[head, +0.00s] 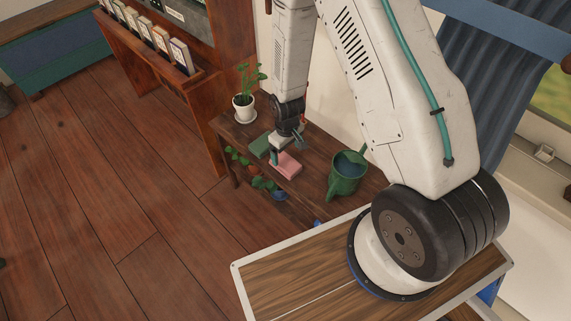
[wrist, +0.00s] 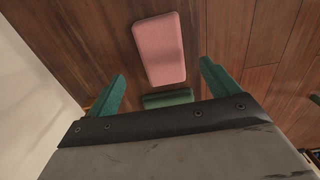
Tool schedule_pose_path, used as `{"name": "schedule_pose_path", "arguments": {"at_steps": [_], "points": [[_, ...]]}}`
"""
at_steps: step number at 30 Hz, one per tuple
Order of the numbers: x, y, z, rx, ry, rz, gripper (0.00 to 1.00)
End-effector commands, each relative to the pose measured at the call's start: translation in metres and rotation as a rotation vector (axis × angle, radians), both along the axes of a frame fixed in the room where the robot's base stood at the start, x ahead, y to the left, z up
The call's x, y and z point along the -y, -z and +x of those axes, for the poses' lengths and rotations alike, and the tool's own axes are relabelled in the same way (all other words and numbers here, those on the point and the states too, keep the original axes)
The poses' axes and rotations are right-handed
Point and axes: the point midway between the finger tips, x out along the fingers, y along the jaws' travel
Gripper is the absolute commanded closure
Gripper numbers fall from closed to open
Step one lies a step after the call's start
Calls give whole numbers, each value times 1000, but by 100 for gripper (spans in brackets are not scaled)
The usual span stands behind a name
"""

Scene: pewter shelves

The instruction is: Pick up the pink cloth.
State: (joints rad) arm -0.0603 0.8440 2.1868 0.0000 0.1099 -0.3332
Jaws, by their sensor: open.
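The pink cloth (head: 285,165) is a folded flat block lying on a dark wooden table (head: 309,180) against the wall. In the wrist view the pink cloth (wrist: 159,50) lies ahead of my gripper, roughly between the lines of its fingers. My gripper (head: 283,152) is above the table close to the cloth, pointing down.
A white potted plant (head: 244,105) stands at the table's left end. A green watering can (head: 345,180) stands to the right of the cloth. Small pots with plants (head: 256,170) sit below the table's front edge. Open wooden floor (head: 120,180) lies to the left.

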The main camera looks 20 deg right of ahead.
Motion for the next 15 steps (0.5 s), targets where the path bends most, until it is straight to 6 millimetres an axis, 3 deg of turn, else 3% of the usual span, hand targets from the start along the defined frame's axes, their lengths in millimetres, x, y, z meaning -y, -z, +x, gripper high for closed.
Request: {"name": "schedule_pose_path", "arguments": {"at_steps": [9, 15], "points": [[-4, 44, -1, -2, 0, 0, 13], [-4, 52, -1, -1, 0, 0, 13]]}}
